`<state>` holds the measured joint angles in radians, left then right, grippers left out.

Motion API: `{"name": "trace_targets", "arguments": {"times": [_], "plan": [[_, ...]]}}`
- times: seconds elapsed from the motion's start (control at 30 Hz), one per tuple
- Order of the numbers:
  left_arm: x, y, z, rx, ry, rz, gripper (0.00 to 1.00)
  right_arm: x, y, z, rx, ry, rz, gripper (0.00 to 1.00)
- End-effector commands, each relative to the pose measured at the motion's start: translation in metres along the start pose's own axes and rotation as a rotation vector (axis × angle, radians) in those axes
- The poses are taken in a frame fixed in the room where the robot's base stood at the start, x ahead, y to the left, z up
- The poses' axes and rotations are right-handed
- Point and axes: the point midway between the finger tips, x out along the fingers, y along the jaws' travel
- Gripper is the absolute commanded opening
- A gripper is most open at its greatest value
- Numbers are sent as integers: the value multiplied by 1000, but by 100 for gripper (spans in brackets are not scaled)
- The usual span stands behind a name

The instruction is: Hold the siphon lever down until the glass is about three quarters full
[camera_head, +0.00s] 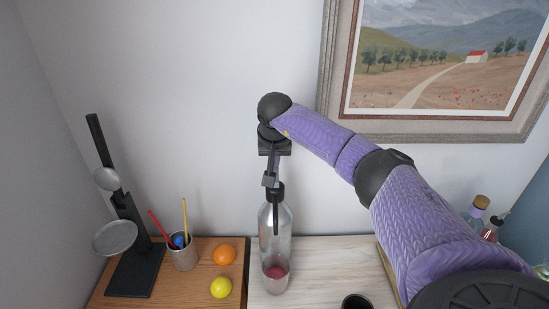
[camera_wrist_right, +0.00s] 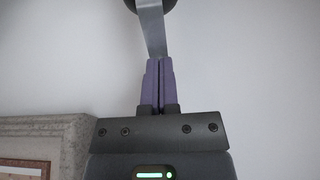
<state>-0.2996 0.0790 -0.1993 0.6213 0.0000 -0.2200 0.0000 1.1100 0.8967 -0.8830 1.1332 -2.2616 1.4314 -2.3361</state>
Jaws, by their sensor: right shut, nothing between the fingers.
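The siphon, a clear grey bottle (camera_head: 287,222) with a dark head, stands upright on the pale board. The lever shows in the right wrist view as a flat grey metal strip (camera_wrist_right: 152,32) with a dark round part above. A glass (camera_head: 285,283) stands in front of the bottle, with pinkish-red content low in it; the exact level is hard to read. My right gripper (camera_head: 271,180) points down at the siphon head. In the right wrist view its purple fingers (camera_wrist_right: 158,66) are shut, empty, their tips at the lever strip; contact is unclear. My left gripper is out of view.
On the brown board at left are a black scale-like stand (camera_head: 137,272), a metal cup (camera_head: 183,257) with sticks, an orange (camera_head: 224,254) and a lemon (camera_head: 221,287). A dark cup (camera_head: 356,302) stands at the front. Corked bottles (camera_head: 477,208) are at right. A framed picture (camera_head: 430,130) hangs behind my arm.

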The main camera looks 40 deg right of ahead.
Motion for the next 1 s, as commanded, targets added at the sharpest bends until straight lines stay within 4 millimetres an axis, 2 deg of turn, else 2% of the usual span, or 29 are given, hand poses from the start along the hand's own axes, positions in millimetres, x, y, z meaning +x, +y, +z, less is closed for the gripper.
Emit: {"name": "trace_targets", "arguments": {"times": [0.33, 0.5, 1.0], "plan": [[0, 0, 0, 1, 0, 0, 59, 2, 0, 0, 0, 0, 0, 0], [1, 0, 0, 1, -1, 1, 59, 17, 0, -5, 2, 0, 1, 0], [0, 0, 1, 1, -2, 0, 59, 16, 0, -5, 0, -1, 0, 0]]}}
